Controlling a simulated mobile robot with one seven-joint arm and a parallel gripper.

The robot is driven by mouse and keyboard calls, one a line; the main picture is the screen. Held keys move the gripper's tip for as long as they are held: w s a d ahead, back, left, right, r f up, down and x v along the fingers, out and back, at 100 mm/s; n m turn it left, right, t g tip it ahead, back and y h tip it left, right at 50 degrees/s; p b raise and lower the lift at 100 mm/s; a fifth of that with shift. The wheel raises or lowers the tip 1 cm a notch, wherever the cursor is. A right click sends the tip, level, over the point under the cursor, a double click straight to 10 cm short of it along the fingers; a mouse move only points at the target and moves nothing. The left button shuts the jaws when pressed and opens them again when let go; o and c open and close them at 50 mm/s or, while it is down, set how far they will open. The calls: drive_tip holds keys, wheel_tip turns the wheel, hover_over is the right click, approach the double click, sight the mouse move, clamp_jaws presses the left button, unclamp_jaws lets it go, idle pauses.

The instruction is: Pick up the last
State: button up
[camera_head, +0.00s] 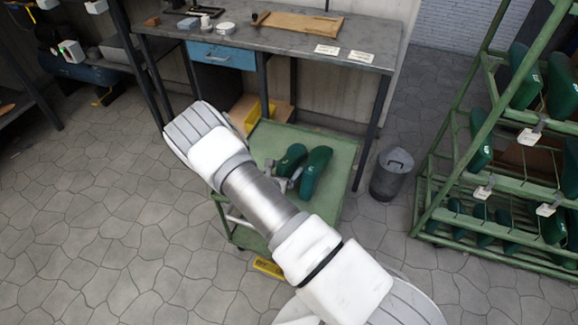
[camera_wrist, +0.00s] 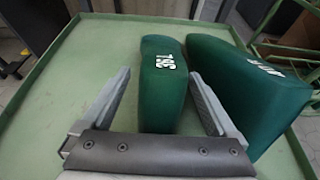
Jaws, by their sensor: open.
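Two dark green shoe lasts lie side by side on the green cart top (camera_head: 335,148). The left, narrower last (camera_wrist: 163,62) has a white marking on its upper face; it also shows in the head view (camera_head: 291,158). The right last (camera_wrist: 245,90), larger in the wrist view, carries a white marking too and appears in the head view (camera_head: 316,172). My gripper (camera_wrist: 160,75) is open, with one finger on each side of the left last. The right finger lies between the two lasts. Whether the fingers touch the last, I cannot tell. In the head view my arm partly hides the gripper.
A workbench (camera_head: 290,42) with a wooden board and small items stands behind the cart. A grey bin (camera_head: 391,178) stands right of the cart. A green rack (camera_head: 430,195) holding several lasts is at the right. The cart top has a raised rim.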

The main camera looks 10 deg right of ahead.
drive_tip(key=c, duration=1.4)
drive_tip(key=shift+r, duration=0.15)
clamp_jaws()
